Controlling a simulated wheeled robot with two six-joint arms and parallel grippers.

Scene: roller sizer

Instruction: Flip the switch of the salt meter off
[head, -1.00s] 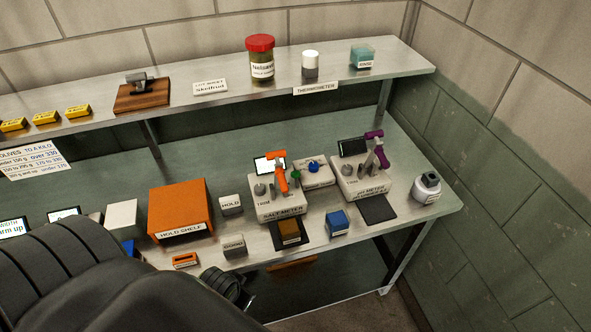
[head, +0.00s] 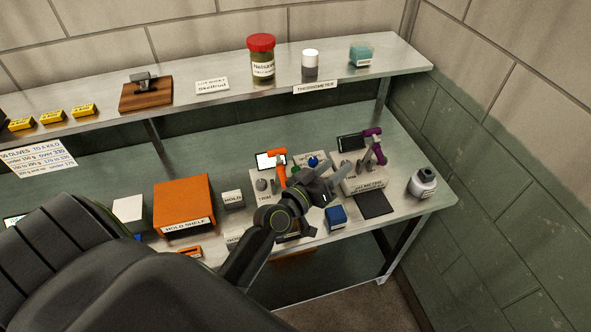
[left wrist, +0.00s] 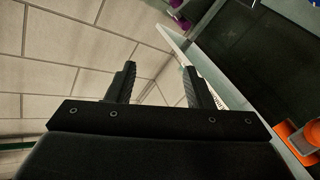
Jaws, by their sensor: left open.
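The salt meter (head: 258,196) is a pale box on the bench with a lit screen (head: 269,160), a grey knob, an upright orange-handled part (head: 281,166) and a small green part (head: 295,172). I cannot tell the switch's position. My left gripper (head: 341,174) is open and empty, above the right side of the salt meter, pointing right toward the purple-handled meter. My arm hides the salt meter's front and label. In the left wrist view, both fingers (left wrist: 160,70) stand apart, and an orange part (left wrist: 300,135) shows at lower right. My right gripper is not in view.
The pH meter (head: 352,186), with a purple handle (head: 373,134) and dark screen, stands to the right. The orange hold shelf (head: 183,200) is left. A raised shelf (head: 230,97) runs behind.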

